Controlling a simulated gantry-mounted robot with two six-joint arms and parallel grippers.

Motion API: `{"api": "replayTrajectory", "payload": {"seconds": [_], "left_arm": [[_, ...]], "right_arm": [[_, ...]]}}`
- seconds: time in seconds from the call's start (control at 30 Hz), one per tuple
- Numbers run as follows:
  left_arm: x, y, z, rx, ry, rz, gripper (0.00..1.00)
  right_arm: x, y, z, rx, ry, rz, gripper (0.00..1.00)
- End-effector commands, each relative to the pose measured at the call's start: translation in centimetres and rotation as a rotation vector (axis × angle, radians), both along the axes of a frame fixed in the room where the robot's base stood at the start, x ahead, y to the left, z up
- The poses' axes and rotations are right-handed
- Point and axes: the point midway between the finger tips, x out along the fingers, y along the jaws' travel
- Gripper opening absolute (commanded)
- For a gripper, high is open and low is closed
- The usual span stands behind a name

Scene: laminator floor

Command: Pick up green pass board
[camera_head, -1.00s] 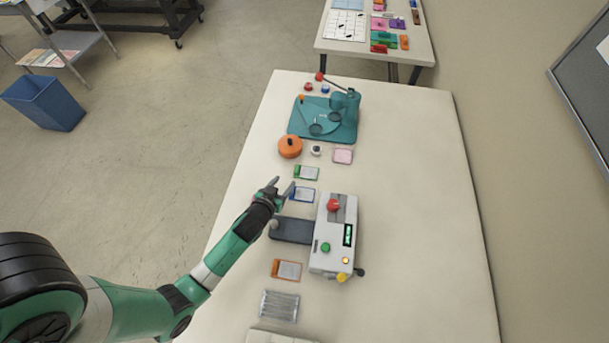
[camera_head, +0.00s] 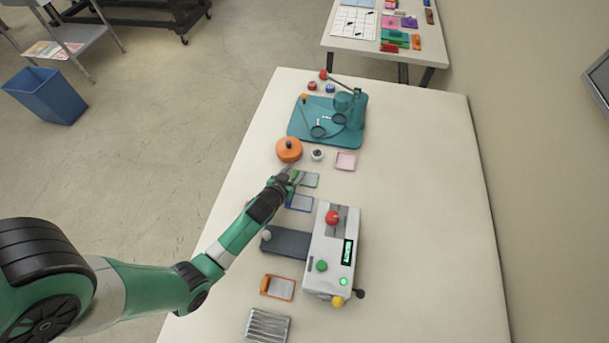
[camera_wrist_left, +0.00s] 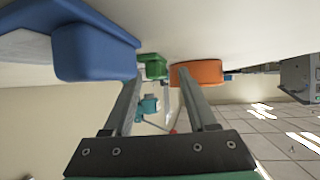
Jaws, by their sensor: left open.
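The green pass board (camera_head: 311,181) lies flat on the white table, between the blue-edged board (camera_head: 299,203) and the orange round container (camera_head: 289,149). My left gripper (camera_head: 292,176) is open at its left end, and the fingers partly hide that end. In the left wrist view the green board's end (camera_wrist_left: 153,66) shows beyond and between the two open fingertips (camera_wrist_left: 157,84). I cannot tell whether a finger touches it. My right gripper is not in view.
The blue board's end (camera_wrist_left: 95,52) is close to one finger in the wrist view. The grey laminator (camera_head: 332,250) with a red knob stands nearer. A pink board (camera_head: 346,161) and a teal press (camera_head: 330,118) are farther back. The table's right side is clear.

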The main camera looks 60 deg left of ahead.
Motion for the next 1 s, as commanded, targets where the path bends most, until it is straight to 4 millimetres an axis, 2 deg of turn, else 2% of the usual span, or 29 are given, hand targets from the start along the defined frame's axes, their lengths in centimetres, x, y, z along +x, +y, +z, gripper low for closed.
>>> {"api": "replayTrajectory", "payload": {"seconds": [0.07, 0.1, 0.4, 0.83, 1.0], "left_arm": [[0.0, 0.0, 0.1, -0.001, 0.001, 0.000, 0.58], [0.0, 0.0, 0.1, -0.001, 0.001, 0.000, 0.54], [0.0, 0.0, 0.1, -0.001, 0.001, 0.000, 0.00], [0.0, 0.0, 0.1, -0.001, 0.001, 0.000, 0.00], [0.0, 0.0, 1.4, 0.001, 0.000, 0.000, 0.00]], "right_arm": [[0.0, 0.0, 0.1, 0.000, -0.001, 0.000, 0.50], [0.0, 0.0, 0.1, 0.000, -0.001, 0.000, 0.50], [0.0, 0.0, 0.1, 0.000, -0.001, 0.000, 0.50], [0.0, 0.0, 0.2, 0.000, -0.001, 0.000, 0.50], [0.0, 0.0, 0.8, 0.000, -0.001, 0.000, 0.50]]}}
